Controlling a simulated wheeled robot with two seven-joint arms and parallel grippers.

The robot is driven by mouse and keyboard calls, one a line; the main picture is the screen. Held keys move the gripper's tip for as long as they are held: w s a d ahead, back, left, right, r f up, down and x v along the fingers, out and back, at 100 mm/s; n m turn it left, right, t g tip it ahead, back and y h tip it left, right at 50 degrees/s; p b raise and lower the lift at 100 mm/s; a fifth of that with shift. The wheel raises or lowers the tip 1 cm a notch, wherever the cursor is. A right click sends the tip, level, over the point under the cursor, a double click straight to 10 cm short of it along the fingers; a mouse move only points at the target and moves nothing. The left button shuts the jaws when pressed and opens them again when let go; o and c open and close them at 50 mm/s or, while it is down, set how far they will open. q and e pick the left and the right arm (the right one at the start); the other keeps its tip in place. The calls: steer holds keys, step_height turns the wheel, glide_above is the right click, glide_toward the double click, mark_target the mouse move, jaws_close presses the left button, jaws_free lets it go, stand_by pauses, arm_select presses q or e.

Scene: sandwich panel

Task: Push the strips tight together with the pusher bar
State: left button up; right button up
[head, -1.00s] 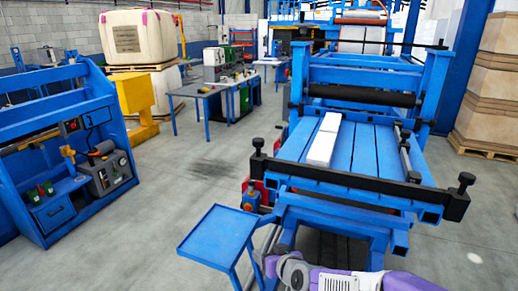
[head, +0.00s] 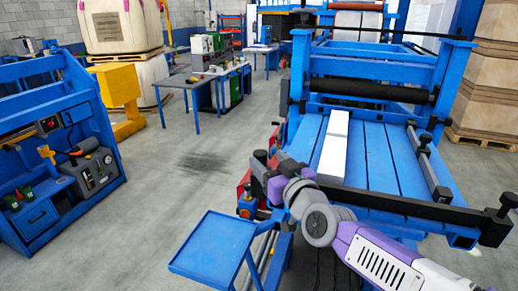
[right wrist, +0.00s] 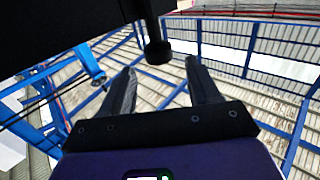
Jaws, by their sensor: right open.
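Two white strips (head: 332,158) lie end to end on the blue slatted table, left of its middle. The black pusher bar (head: 420,207) spans the table's front edge, with an upright knob (head: 508,202) at its right end. My right gripper (head: 265,166) is at the bar's left end, its arm reaching in from the lower right and covering part of the bar. In the right wrist view its two dark fingers (right wrist: 158,85) are apart. A dark knobbed post (right wrist: 158,48) shows between and beyond them; contact cannot be told. My left gripper is out of view.
A black roller (head: 368,90) in a blue frame stands behind the strips. A rail (head: 425,160) runs along the table's right side. A small blue tray stand (head: 212,243) is at the front left. Bare floor lies left of the table.

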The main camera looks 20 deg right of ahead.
mark_target(264, 156)
steer(key=shift+w+a, duration=0.25)
steer(key=shift+w, duration=1.05)
steer(key=shift+w+a, duration=0.2)
steer(key=shift+w, duration=1.05)
steer(key=shift+f, duration=0.1)
jaws_close()
